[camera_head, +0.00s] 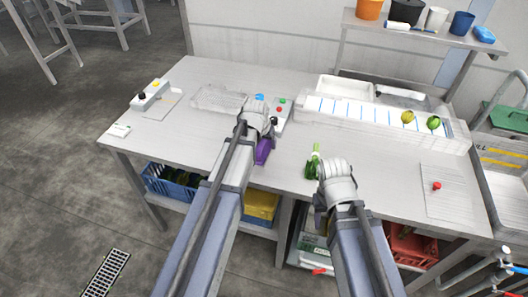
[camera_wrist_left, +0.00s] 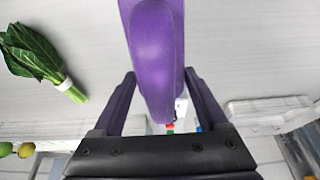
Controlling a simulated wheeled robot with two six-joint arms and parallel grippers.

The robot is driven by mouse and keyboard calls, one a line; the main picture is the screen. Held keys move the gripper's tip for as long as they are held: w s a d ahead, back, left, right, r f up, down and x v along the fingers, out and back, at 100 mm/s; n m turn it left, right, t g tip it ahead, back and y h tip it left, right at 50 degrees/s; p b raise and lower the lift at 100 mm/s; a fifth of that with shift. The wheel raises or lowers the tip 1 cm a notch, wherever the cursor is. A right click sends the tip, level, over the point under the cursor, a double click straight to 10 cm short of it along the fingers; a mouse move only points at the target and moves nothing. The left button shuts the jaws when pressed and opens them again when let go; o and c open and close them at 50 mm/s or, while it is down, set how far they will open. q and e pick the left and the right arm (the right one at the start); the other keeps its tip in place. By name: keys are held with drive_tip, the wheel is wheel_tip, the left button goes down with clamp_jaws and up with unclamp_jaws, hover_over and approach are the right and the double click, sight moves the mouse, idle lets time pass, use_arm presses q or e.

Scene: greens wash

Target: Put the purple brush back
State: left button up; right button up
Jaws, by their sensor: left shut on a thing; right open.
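My left gripper (camera_head: 260,128) is shut on the purple brush (camera_head: 263,151) over the middle of the table. In the left wrist view the purple brush (camera_wrist_left: 155,45) lies between the two dark fingers and runs up out of the picture. I cannot tell whether it touches the table. My right gripper (camera_head: 320,192) is open at the table's front edge, close to a bundle of leafy greens (camera_head: 315,163). My right arm partly hides its fingers. The greens also show in the left wrist view (camera_wrist_left: 38,55), with a pale band around the stems.
A clear tray (camera_head: 218,99) lies left of my left gripper. A small panel with coloured buttons (camera_head: 281,118) stands just right of it. A long white trough (camera_head: 372,121) with round fruits is at the right. The table's left part (camera_head: 165,135) is mostly free.

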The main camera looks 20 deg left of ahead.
sight(264, 150)
use_arm(q)
drive_tip(key=shift+f+b, duration=1.4)
drive_tip(key=shift+f, duration=0.3)
drive_tip(key=shift+f, duration=0.15)
drive_tip(key=o, duration=1.2)
drive_tip(key=p+v, duration=1.1)
drive_tip(key=v, duration=0.1)
drive_tip(key=s+d+m+g, duration=0.1)
drive_tip(key=s+d, duration=0.3)
drive_tip(key=s, duration=0.3)
drive_tip(key=s+d+m+g+y, duration=0.1)
drive_tip(key=s+d+g, duration=0.1)
drive_tip(key=s+d, duration=0.2)
drive_tip(key=s+d+f+m+g, duration=0.1)
drive_tip(key=s+d, duration=0.4)
drive_tip(key=s, duration=0.4)
drive_tip(key=shift+s+d+g, duration=0.1)
drive_tip(key=shift+s+g, duration=0.2)
drive_tip(key=shift+s, duration=0.05)
